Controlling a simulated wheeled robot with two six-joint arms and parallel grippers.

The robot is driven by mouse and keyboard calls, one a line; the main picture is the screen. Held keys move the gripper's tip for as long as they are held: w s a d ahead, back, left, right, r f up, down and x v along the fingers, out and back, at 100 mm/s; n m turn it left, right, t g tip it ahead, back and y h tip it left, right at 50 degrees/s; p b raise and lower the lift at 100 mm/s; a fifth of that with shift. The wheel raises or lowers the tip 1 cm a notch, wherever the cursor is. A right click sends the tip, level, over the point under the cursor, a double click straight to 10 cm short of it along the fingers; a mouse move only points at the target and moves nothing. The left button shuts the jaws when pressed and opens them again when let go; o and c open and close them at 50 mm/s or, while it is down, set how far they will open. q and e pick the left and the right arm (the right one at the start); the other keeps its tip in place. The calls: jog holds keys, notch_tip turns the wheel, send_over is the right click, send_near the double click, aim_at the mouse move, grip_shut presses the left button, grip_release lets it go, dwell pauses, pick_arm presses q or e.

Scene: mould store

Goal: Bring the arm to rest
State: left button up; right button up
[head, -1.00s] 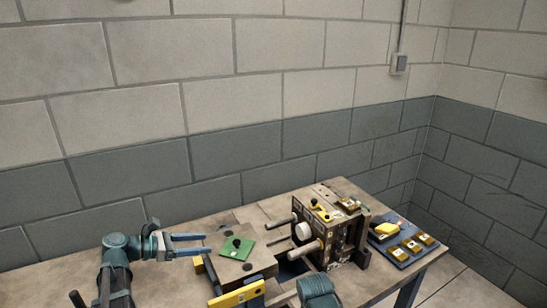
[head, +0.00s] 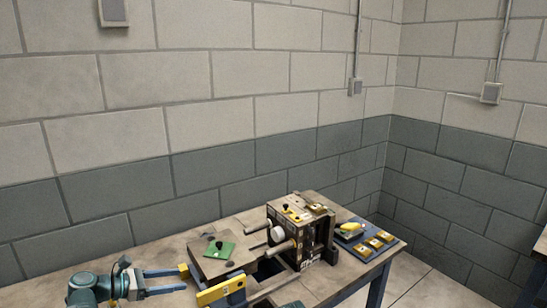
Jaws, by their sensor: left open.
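My left arm comes in at the lower left, and its gripper (head: 168,281) has two blue-grey fingers pointing right, apart, with nothing between them. It is beside the near left corner of the mould block, close to a yellow bar (head: 220,291). A green plate (head: 219,250) with a dark knob lies on a flat brown block (head: 205,268).
A box-shaped mould (head: 300,230) with rods stands on the bench (head: 55,290), right of the green plate. A blue tray (head: 388,250) with several gold pieces and a yellow item lies at its right. Open floor (head: 410,280) shows beyond the bench's right edge.

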pick_arm(q)
jog(key=s+d+f+m+g+y+p, duration=0.1)
jog(key=s+d+f+m+g+y, duration=0.15)
jog(key=d+m, duration=0.45)
jog(key=s+d+f+m+g+y+p, duration=0.1)
jog(key=s+d+f+m+g+p, duration=0.2)
jog(key=d, duration=0.5)
jog(key=s+d+f+m+g+y+p, duration=0.1)
jog(key=s+d+m+y, duration=0.2)
jog(key=m, duration=0.6)
jog(key=s+d+f+m+g+y+p, duration=0.1)
jog(key=s+d+f+m+y, duration=0.1)
jog(key=s+d+m+y, duration=0.2)
jog(key=s+m+y, duration=0.3)
jog(key=s+m, duration=0.1)
jog(key=m, duration=0.1)
jog(key=shift+s, duration=0.25)
pick_arm(e)
notch_tip(320, 180, up, 6)
jog(key=shift+w+r, duration=0.2)
jog(key=shift+w, duration=0.05)
pick_arm(q)
jog(key=shift+g, duration=0.25)
